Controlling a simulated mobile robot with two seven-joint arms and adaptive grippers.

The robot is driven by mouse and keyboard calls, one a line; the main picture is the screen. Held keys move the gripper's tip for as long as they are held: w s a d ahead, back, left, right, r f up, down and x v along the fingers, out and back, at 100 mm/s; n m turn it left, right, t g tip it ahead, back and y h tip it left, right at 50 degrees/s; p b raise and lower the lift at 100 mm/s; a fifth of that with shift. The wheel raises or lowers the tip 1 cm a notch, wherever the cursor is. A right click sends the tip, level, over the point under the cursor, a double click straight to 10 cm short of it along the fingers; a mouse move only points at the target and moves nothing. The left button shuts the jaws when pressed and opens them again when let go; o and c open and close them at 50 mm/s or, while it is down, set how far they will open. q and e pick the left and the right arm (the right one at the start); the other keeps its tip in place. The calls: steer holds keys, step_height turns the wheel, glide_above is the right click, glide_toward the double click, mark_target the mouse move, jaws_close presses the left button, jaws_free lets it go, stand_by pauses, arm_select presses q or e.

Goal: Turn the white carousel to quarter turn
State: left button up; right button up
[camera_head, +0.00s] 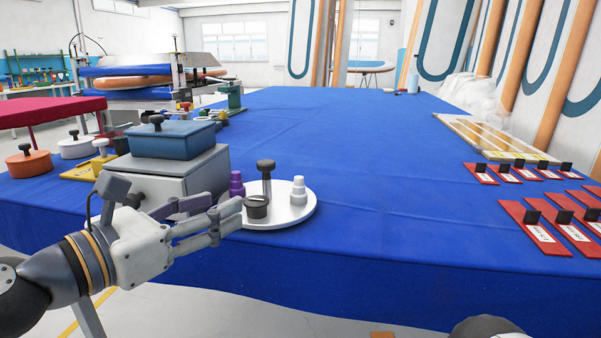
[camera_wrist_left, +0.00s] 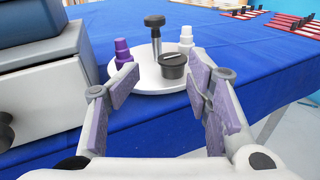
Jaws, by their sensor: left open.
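The white carousel (camera_head: 290,213) is a round disc on the blue table near its front edge. It carries a dark knob on a grey post (camera_head: 267,178), a purple stepped piece (camera_head: 237,184), a white stepped piece (camera_head: 298,190) and a short black cup (camera_head: 257,207). My left gripper (camera_head: 232,217) is open at the carousel's front left. In the left wrist view the carousel (camera_wrist_left: 148,84) lies just beyond the fingers (camera_wrist_left: 160,92), and the black cup (camera_wrist_left: 172,66) shows in the gap between them. I cannot tell whether any finger touches the disc. My right gripper is not in view.
A grey box (camera_head: 160,183) with a blue lidded box (camera_head: 172,140) on top stands left of the carousel, close to my left gripper. Red labelled strips (camera_head: 540,232) lie at the right. The middle of the blue table (camera_head: 380,160) is clear.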

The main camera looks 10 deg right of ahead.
mark_target(260, 166)
arm_select(q)
steer(key=shift+n+t, duration=0.3)
steer(key=shift+n, duration=0.1)
steer(key=r+x, duration=0.1)
steer(key=x, duration=0.3)
steer(key=r+x, duration=0.1)
steer(key=x, duration=0.7)
steer(key=shift+w+d+r, duration=0.15)
steer(key=shift+w+r, duration=0.25)
jaws_close()
